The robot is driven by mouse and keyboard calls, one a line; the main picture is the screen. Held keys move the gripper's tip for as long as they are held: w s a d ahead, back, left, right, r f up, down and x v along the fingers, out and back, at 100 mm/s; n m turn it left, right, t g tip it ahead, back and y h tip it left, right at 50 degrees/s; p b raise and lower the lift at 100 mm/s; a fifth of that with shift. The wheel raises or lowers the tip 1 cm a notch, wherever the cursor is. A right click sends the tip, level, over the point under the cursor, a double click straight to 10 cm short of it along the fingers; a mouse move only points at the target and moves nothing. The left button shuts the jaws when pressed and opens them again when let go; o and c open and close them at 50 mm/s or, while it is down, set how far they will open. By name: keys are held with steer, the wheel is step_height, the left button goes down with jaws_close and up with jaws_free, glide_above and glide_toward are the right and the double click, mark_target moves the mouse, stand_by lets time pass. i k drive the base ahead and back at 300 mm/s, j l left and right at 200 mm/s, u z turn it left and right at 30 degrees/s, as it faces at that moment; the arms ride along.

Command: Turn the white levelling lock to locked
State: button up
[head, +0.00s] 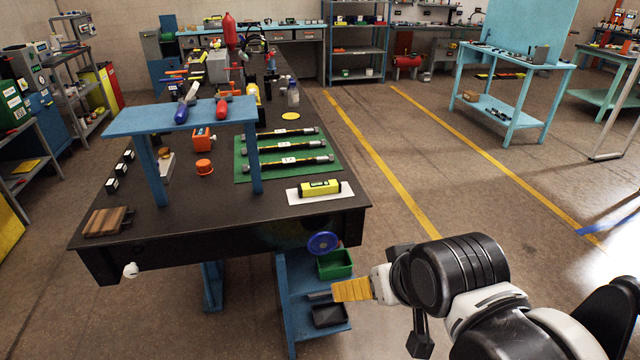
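A small white knob (130,270), which looks like the levelling lock, sits on the front edge of the dark workbench (230,240), near its left corner. It is small, and I cannot read its setting. My gripper (342,291) is at the lower middle right, in front of the bench and well to the right of the knob. It points left and shows its ribbed yellow finger side-on. I cannot see a gap between the fingers or anything held.
A blue handwheel (323,243) is on the bench front near my gripper. A blue lower shelf (290,300) holds a green bin (335,264) and a dark tray (329,315). A blue raised shelf (150,118) stands on the bench. The floor at the right is open.

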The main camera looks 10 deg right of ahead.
mark_target(131, 271)
steer(key=u, duration=1.3)
steer(key=j, duration=0.6)
steer(key=k+j+z, duration=0.1)
steer(key=j, duration=0.5)
steer(key=k+j, duration=0.1)
steer(key=j, duration=0.5)
steer(key=i+l, duration=0.15)
steer(key=i, duration=0.15)
steer(key=z, duration=0.05)
